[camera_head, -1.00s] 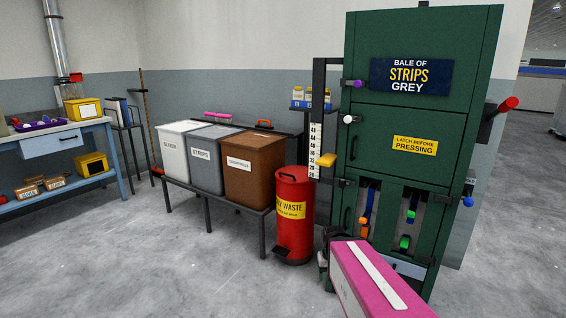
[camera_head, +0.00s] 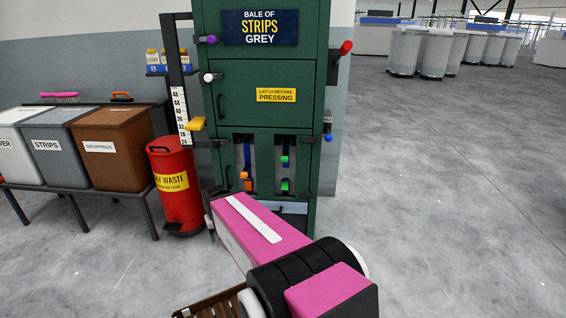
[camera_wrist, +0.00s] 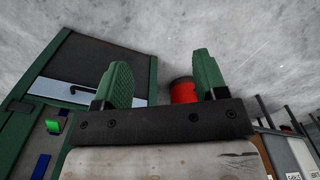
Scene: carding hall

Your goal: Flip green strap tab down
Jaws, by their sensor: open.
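The green strap tab (camera_head: 285,185) is in the right slot of the dark green press, low on a blue strap (camera_head: 284,147). A second small green piece (camera_head: 285,160) sits above it on the same strap. I cannot tell whether the tab is up or down. A green piece (camera_wrist: 55,125) also shows at the left of the wrist view, outside my fingers. My gripper (camera_wrist: 162,68) is open and empty, its green-padded fingers apart, with floor and a red bin beyond. In the head view my pink arm reaches toward the press front and mostly hides the gripper.
The left slot holds an orange tab (camera_head: 247,181). A red waste bin (camera_head: 175,190) stands close left. Floor to the right is clear.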

